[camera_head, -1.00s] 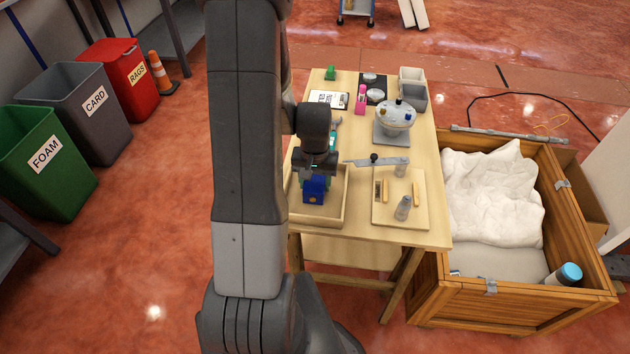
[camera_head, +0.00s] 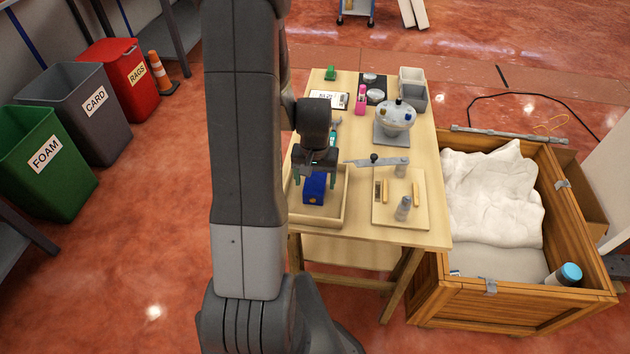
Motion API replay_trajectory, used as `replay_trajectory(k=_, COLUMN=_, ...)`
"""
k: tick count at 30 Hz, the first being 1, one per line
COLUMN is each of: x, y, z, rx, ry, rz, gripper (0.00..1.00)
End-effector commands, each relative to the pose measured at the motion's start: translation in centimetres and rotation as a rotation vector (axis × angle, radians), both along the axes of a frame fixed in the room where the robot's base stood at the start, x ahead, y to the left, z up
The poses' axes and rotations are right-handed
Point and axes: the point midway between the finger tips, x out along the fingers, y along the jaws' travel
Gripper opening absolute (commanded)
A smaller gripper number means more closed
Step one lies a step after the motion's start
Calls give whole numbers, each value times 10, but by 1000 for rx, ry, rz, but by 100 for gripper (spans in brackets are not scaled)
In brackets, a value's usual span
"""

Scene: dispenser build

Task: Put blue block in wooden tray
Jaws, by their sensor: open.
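The blue block (camera_head: 315,188) is inside the wooden tray (camera_head: 318,219) at the front left of the table. My gripper (camera_head: 314,180) is over the tray with its fingers spread, one on each side of the block and apart from it. The gripper body and arm hide the back of the tray, and my arm covers part of its left side. Whether the block lies flat on the tray floor is hard to tell from this height.
A wooden board (camera_head: 387,217) with a grey cylinder (camera_head: 403,208) and yellow pieces lies right of the tray. A round dispenser (camera_head: 396,117) is farther back. A wooden crate (camera_head: 510,304) stands right of the table.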

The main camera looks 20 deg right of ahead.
Motion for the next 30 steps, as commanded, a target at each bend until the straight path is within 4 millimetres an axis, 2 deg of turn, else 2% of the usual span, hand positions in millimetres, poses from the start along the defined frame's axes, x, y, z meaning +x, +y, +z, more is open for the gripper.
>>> replay_trajectory(k=9, x=1, y=0, z=62, rx=-3, ry=-6, rz=0, gripper=73)
replay_trajectory(k=15, x=0, y=0, z=94, rx=-2, ry=-3, rz=0, gripper=73)
replay_trajectory(k=21, x=0, y=0, z=108, rx=-1, ry=-1, rz=0, gripper=73)
replay_trajectory(k=30, x=0, y=0, z=109, rx=0, ry=0, rz=0, gripper=73)
